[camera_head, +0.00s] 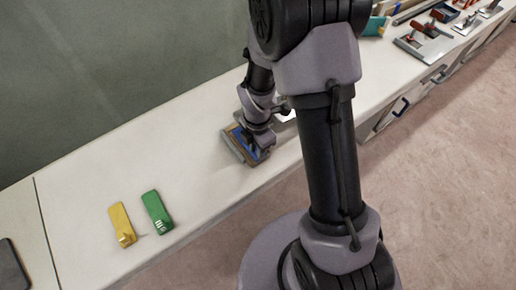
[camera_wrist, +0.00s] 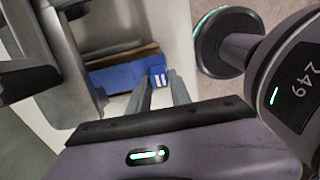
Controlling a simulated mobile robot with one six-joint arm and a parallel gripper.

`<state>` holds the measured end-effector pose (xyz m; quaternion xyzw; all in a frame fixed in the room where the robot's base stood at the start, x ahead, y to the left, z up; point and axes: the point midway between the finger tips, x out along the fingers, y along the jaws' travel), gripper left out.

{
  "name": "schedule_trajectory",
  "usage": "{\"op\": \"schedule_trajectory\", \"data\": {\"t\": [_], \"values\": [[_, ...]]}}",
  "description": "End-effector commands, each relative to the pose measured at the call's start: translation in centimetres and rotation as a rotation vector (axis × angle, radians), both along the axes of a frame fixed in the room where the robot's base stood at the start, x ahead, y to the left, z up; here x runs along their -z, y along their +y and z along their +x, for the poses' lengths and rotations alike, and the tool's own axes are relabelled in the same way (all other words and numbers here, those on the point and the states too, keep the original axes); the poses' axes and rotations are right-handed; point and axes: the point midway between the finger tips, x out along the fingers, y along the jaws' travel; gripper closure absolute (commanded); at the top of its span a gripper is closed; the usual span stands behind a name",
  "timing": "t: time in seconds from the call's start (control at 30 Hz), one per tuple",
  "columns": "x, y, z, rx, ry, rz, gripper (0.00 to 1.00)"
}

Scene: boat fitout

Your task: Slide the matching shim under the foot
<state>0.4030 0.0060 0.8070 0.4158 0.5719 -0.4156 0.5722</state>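A blue shim (camera_head: 258,152) with white marks on its end lies at a grey and brown fixture (camera_head: 236,146) on the bench. In the wrist view the blue shim (camera_wrist: 122,77) runs along a brown strip (camera_wrist: 122,55), beside a grey upright part (camera_wrist: 60,50). My gripper (camera_head: 259,143) is down at the shim's marked end. In the wrist view its two fingers (camera_wrist: 160,80) stand apart at that end; whether they touch it is unclear. A yellow shim (camera_head: 122,225) and a green shim (camera_head: 157,211) lie on the bench at left. The foot's underside is hidden.
The pale bench top (camera_head: 100,180) is clear between the coloured shims and the fixture. A dark flat object (camera_head: 12,268) lies at the far left. Several tools (camera_head: 428,42) lie at the bench's far right. A wall (camera_head: 100,70) runs behind.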

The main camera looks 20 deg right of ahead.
Motion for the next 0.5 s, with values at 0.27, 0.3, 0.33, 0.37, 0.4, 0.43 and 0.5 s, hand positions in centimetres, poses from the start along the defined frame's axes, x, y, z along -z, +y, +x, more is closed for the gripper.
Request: {"op": "schedule_trajectory", "data": {"t": [0.27, 0.3, 0.33, 0.37, 0.4, 0.43, 0.5], "values": [[0.0, 0.0, 0.0, 0.000, 0.000, 0.000, 0.53], [0.0, 0.0, 0.0, 0.000, 0.000, 0.000, 0.53], [0.0, 0.0, 0.0, 0.000, 0.000, 0.000, 0.53], [0.0, 0.0, 0.0, 0.000, 0.000, 0.000, 0.53], [-0.2, 0.0, 0.0, 0.000, 0.000, 0.000, 0.53], [-0.5, 0.0, 0.0, 0.000, -0.001, 0.000, 0.53], [-1.7, 0.0, 0.0, -0.001, -0.002, 0.000, 0.53]]}}
